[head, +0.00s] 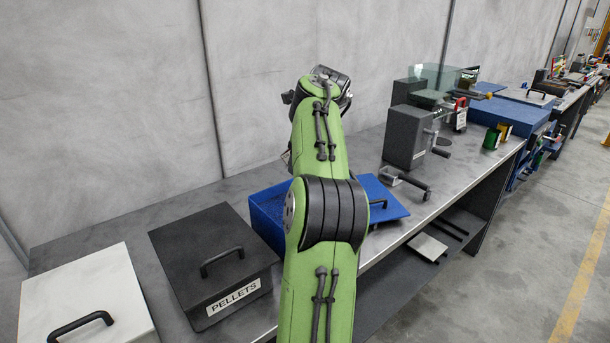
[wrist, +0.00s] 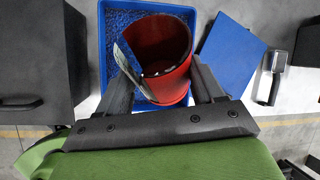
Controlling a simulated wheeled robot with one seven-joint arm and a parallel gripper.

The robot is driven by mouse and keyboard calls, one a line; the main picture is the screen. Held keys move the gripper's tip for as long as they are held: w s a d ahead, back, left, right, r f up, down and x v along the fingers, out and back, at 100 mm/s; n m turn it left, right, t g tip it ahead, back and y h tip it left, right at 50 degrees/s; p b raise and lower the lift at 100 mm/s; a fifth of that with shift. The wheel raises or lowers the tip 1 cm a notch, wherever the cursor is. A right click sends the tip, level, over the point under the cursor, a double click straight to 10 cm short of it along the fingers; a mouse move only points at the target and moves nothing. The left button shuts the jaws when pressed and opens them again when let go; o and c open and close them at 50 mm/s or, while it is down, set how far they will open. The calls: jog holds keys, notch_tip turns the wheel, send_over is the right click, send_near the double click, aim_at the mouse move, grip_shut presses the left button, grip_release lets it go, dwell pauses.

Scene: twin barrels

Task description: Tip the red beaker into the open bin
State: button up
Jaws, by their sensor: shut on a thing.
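My gripper (wrist: 160,72) is shut on the red beaker (wrist: 174,88), one finger on each side of it. In the wrist view the beaker's open mouth shows, with a dark red inside. A pale label-like patch is on its left side. I cannot tell how far it is tilted or whether anything is in it. The open blue bin (wrist: 103,48) lies behind and below the beaker in this view, with a speckled blue inside. In the head view the bin (head: 266,218) is partly hidden by my arm, and the gripper and beaker are hidden.
A blue lid (wrist: 228,58) lies right of the bin; it also shows in the head view (head: 388,196). A closed dark box marked PELLETS (head: 205,250) stands left of the bin, with a white box (head: 85,290) beyond it. A grey clamp-like machine (head: 405,135) stands to the right.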

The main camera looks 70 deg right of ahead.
jog(key=shift+t+b, duration=0.5)
jog(key=shift+b, duration=0.2)
jog(key=shift+r, duration=0.25)
jog(key=shift+f+t+b, duration=0.1)
jog(key=shift+t+b, duration=0.6)
jog(key=shift+b, duration=0.25)
jog(key=shift+r+m+t+b, duration=0.2)
jog(key=shift+m+t+b, duration=0.1)
jog(key=shift+t+b, duration=0.1)
jog(key=shift+d+r+t, duration=0.1)
jog(key=shift+r+t, duration=0.45)
jog(key=shift+t, duration=0.15)
jog(key=shift+r+m+t, duration=0.2)
jog(key=shift+r+t, duration=0.1)
jog(key=shift+t, duration=0.4)
jog(key=shift+r+m+t, duration=0.2)
jog(key=shift+r+t, duration=0.05)
jog(key=shift+t, duration=0.45)
